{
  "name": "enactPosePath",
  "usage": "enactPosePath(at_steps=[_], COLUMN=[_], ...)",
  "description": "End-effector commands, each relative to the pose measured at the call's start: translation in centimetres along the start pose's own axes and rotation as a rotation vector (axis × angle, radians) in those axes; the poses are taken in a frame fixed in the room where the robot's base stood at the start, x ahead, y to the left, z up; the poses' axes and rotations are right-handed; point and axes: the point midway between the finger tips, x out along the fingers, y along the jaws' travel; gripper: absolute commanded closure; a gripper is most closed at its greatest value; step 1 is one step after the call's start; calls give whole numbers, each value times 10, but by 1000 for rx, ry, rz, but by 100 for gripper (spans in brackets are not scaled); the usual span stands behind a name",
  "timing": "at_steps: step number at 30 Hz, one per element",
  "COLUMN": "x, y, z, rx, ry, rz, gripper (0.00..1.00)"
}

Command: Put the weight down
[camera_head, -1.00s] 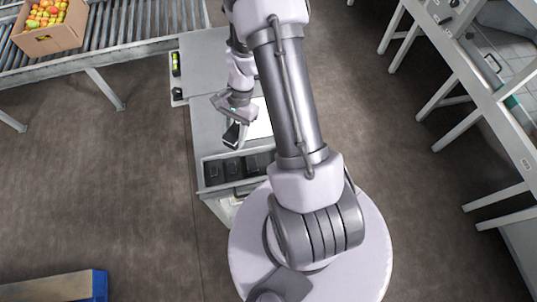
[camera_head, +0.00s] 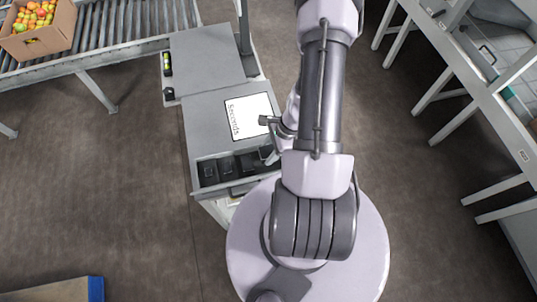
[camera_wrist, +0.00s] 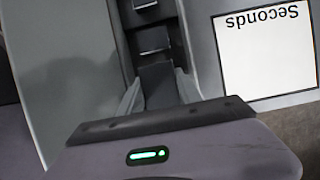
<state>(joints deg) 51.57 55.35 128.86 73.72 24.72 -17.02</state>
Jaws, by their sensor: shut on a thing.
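My gripper (camera_wrist: 158,92) is shut on a dark block-shaped weight (camera_wrist: 157,80), seen between its pale fingers in the wrist view. The weight lines up with the row in a narrow grey tray (camera_wrist: 118,45), over or in its near end; I cannot tell whether it touches the tray floor. Other dark weights (camera_wrist: 152,40) sit in the tray ahead. In the head view my gripper (camera_head: 268,155) is at the right end of the tray (camera_head: 199,185), partly hidden by my arm. More weights (camera_head: 227,167) stand to its left.
A white sheet marked "Seconds" (camera_head: 250,116) lies on the grey bench (camera_head: 205,125) behind the tray. A metal-framed table (camera_head: 470,120) stands right. Floor between is clear.

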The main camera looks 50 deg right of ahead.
Motion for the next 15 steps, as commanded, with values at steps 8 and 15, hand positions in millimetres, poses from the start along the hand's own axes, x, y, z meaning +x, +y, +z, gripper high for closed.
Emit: enactPosePath(at_steps=[8, 15], x=[37, 38], y=[0, -1], z=[-15, -15], rx=[1, -1], ry=[-1, -1], rz=[0, -1], gripper=[100, 100])
